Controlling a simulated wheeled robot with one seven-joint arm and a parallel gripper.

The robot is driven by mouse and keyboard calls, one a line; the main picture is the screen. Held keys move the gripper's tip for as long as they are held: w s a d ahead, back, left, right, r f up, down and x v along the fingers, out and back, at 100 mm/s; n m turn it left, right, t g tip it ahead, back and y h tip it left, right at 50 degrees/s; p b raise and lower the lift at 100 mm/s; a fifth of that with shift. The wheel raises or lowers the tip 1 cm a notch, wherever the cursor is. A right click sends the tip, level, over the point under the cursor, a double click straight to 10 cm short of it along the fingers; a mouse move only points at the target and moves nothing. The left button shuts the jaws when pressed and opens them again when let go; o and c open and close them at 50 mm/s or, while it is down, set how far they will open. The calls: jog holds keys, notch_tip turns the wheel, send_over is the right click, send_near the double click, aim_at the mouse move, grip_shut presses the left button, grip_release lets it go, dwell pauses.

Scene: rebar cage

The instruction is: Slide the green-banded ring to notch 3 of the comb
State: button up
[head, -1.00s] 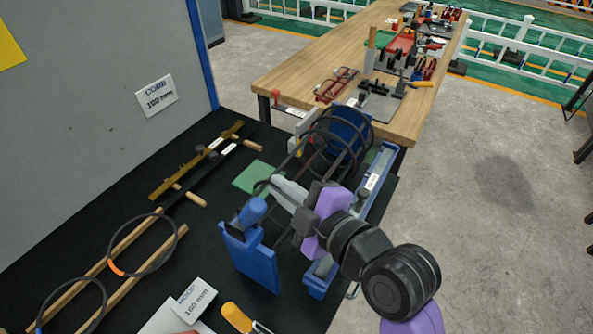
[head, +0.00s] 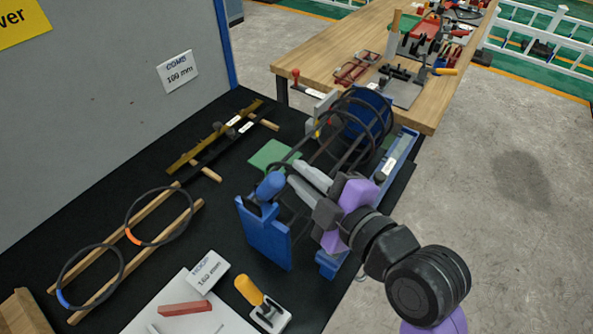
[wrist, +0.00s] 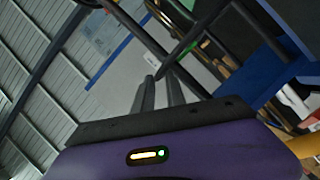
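In the head view, the cage of dark rings and long bars (head: 345,150) lies between a blue upright stand (head: 264,232) and a blue drum-like end (head: 368,112). My gripper (head: 290,173) is at the cage's near end. Its two pale fingers are apart with nothing seen between them. In the wrist view, the fingertips (wrist: 161,78) are close to a dark bar. A small green band (wrist: 188,48) shows on a dark rod beyond them. The head view does not make the green band clear. A brass notched strip (head: 190,153) lies at left, beside a black one; notch numbers are unreadable.
Two loose hoops, one with an orange band (head: 133,237) and one with a blue band (head: 63,299), lie on wooden rails. A green pad (head: 275,156) lies left of the cage. A wooden table (head: 330,65) stands behind.

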jog(key=v, duration=0.5)
jog(key=shift+s+d+r+b, duration=0.15)
jog(key=shift+s+b, duration=0.1)
jog(key=shift+b, duration=0.15)
notch_tip(320, 180, up, 4)
jog(key=w+d+m+t+h, duration=0.1)
jog(key=d+m+t, duration=0.2)
jog(key=m, duration=0.3)
jog(key=s+d+f+m+t+h, duration=0.2)
jog(key=s+d+f+m+h, duration=0.15)
jog(key=d+m, duration=0.25)
jog(key=s+d+f+m+g+h, duration=0.1)
jog(key=s+f, duration=0.5)
jog(key=s, duration=0.6)
jog(key=s+d+f+m+g+h, duration=0.2)
jog(key=s+d+f+m, duration=0.3)
jog(key=s, duration=0.8)
jog(key=shift+f+m+h, duration=0.3)
jog(key=shift+f+h, duration=0.35)
jog(key=shift+h, duration=0.1)
